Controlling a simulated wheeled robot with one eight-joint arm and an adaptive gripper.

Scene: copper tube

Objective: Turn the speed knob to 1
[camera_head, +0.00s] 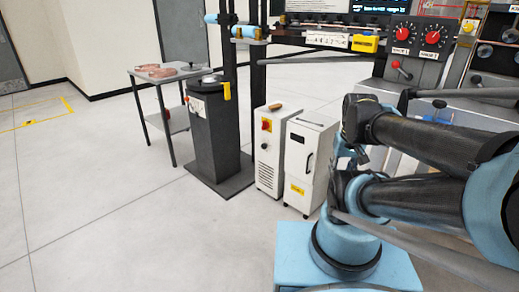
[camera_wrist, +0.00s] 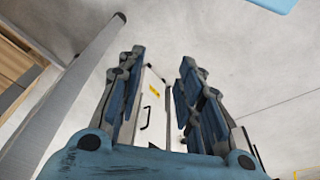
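Two red knobs with dial markings, a left knob (camera_head: 403,34) and a right knob (camera_head: 433,38), sit on a grey control panel (camera_head: 418,58) at the upper right of the head view. Their labels are too small to read, so I cannot tell which is the speed knob or its setting. My gripper (camera_wrist: 162,62) is open and empty in the wrist view, its two blue-padded fingers apart. It points toward a white cabinet and is away from the panel. In the head view my arm largely hides it. No knob shows in the wrist view.
The white cabinet (camera_head: 310,165) with a black handle stands beside a white box with a red switch (camera_head: 268,152). A dark pedestal (camera_head: 215,135) and a small table (camera_head: 160,74) stand further left. Grey bars cross near the panel. The left floor is clear.

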